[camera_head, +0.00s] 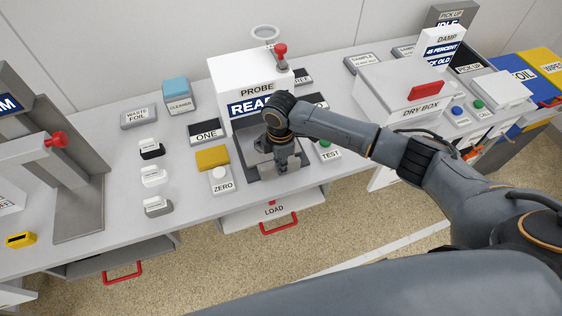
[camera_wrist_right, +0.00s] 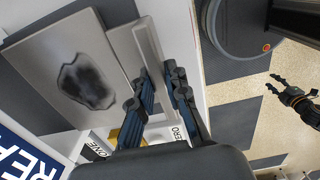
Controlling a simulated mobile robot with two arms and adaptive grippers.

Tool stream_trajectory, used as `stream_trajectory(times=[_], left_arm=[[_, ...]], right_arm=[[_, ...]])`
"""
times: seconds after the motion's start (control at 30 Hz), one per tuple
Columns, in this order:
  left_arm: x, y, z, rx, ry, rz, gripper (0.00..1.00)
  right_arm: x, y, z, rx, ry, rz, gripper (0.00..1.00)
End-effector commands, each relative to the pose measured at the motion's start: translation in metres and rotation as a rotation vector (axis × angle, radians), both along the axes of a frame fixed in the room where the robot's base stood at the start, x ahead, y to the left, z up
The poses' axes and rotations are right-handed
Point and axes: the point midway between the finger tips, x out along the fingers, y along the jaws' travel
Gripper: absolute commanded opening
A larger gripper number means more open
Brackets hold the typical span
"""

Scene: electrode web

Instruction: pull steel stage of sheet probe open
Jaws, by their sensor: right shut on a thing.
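The sheet probe (camera_head: 235,70) is a white box with a red-knobbed lever on top and a blue screen that starts with "REA". Its steel stage (camera_head: 264,171) shows at the front, partly hidden by my right gripper (camera_head: 281,166). In the right wrist view the stage is a grey plate (camera_wrist_right: 45,52) with a dark blotch and a raised front lip (camera_wrist_right: 148,42). My right gripper (camera_wrist_right: 162,80) is shut on that lip, one finger on each side. My left gripper (camera_wrist_right: 276,84) shows small in the right wrist view, its fingers apart, empty, above the floor.
The ZERO button box (camera_head: 222,180) and yellow-topped block stand left of the stage; the TEST button (camera_head: 326,150) is at the right. Below the table edge, a LOAD drawer (camera_head: 240,217) has a red handle. The dry box (camera_head: 400,90) stands farther right.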

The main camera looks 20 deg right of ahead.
Motion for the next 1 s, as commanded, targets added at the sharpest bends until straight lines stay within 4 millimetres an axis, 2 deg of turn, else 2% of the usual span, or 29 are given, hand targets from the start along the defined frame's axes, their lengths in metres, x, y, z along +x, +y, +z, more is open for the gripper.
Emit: stream_trajectory(times=[0.17,0.2,0.3,0.43,0.6,0.67,0.77,1.0], left_arm=[[0.035,-0.002,0.002,-0.005,-0.05,0.0,0.4],[0.044,-0.003,0.003,-0.006,-0.064,0.0,0.4],[0.057,-0.004,0.004,-0.008,-0.083,-0.001,0.4],[0.054,-0.003,0.003,-0.007,-0.077,0.0,0.4],[0.026,-0.001,0.001,-0.003,-0.038,0.0,0.4],[0.028,-0.001,0.001,-0.002,-0.039,0.0,0.4],[0.03,-0.002,0.002,-0.003,-0.043,0.0,0.4],[0.033,-0.002,0.002,-0.004,-0.047,0.0,0.4]], right_arm=[[0.002,0.001,0.003,0.003,-0.005,0.002,0.0],[0.002,0.001,0.003,0.003,-0.005,0.002,0.19],[0.001,0.001,0.002,0.003,-0.005,0.002,0.38],[0.001,0.001,0.002,0.002,-0.005,0.001,0.38],[0.001,0.001,0.003,0.002,-0.005,0.001,0.38],[0.002,0.001,0.006,0.002,-0.005,0.001,0.38],[0.002,0.001,0.017,0.002,-0.008,0.001,0.38],[0.002,0.001,0.067,0.003,-0.009,0.002,0.38]])
